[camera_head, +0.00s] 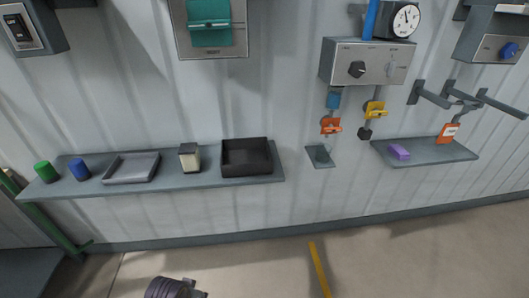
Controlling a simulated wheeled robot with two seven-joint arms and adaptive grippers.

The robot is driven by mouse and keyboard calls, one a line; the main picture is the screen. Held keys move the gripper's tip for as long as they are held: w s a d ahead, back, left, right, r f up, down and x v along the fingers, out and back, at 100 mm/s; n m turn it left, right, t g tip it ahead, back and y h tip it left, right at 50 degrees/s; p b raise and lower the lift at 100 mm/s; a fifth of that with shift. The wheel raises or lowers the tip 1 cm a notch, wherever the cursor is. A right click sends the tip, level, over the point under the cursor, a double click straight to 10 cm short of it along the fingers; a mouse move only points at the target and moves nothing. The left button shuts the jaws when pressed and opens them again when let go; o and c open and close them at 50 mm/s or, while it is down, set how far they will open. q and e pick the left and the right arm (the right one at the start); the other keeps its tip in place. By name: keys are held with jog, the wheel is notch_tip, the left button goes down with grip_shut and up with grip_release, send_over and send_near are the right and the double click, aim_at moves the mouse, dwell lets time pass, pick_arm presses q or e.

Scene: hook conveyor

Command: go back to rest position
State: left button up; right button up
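The task names no object. Neither of my grippers shows clearly in the head view. A dark ribbed part with grey pieces beside it is cut off by the bottom edge, left of centre; it looks like part of my own arm, and no fingers can be made out on it. Nothing is seen held.
A long wall shelf (215,182) holds a green cylinder (46,171), a blue cylinder (79,169), a grey tray (132,168), a small box (189,156) and a black bin (247,157). A right shelf (440,152) holds a purple block (399,152). Wall hooks (435,97) protrude above.

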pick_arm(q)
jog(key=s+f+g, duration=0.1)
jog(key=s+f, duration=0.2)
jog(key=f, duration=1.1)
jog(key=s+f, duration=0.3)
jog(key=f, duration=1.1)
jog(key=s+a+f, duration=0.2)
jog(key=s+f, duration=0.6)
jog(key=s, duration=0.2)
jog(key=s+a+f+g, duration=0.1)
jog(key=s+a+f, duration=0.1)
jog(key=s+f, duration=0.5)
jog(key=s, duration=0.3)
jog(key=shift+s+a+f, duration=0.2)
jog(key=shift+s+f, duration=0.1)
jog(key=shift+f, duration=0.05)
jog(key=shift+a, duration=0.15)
